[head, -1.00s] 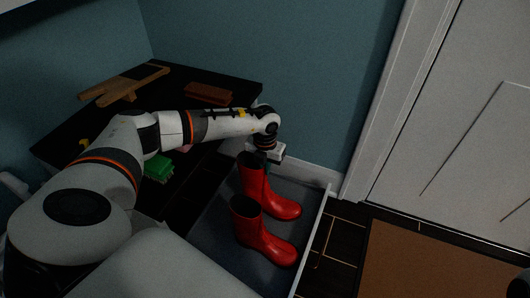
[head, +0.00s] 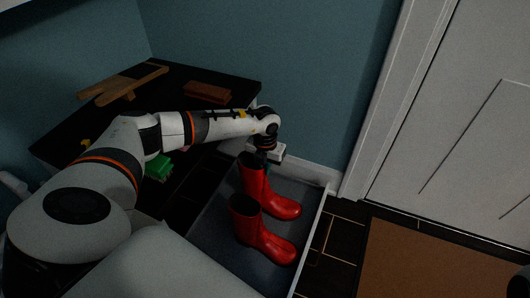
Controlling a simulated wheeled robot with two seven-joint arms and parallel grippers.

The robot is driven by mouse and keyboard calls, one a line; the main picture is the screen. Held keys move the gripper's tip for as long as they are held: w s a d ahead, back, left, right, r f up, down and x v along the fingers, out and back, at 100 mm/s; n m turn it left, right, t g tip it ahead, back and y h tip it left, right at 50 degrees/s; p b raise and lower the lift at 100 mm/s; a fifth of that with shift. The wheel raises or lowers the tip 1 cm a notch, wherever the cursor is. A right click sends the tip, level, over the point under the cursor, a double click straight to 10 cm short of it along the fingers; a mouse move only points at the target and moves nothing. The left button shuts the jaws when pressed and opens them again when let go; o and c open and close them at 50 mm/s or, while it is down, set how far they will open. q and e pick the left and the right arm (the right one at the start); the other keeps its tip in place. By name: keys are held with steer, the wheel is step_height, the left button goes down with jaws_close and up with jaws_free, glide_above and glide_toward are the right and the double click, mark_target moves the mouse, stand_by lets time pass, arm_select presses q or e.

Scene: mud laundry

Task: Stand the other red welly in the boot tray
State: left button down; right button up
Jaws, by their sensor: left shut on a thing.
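Two red wellies stand upright side by side in the grey boot tray (head: 207,232). The far red welly (head: 275,202) has my left gripper (head: 262,160) at the top of its shaft, shut on it. The gripper's fingers are mostly hidden in the dark by the wrist and the boot. The near red welly (head: 262,240) stands free, toe to the right. Both soles look to be on or very close to the tray floor; exact contact of the far one cannot be told. My right gripper is not in view.
A dark bench (head: 150,95) at the left holds a wooden boot jack (head: 122,86) and a reddish-brown block (head: 207,92). A green object (head: 158,168) lies below my forearm. A brown doormat (head: 430,262) and white door (head: 470,120) are at the right.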

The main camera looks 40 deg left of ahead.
arm_select(q)
steer(key=c, duration=1)
jaws_free()
steer(key=shift+s+f, duration=0.1)
steer(key=shift+o, duration=0.2)
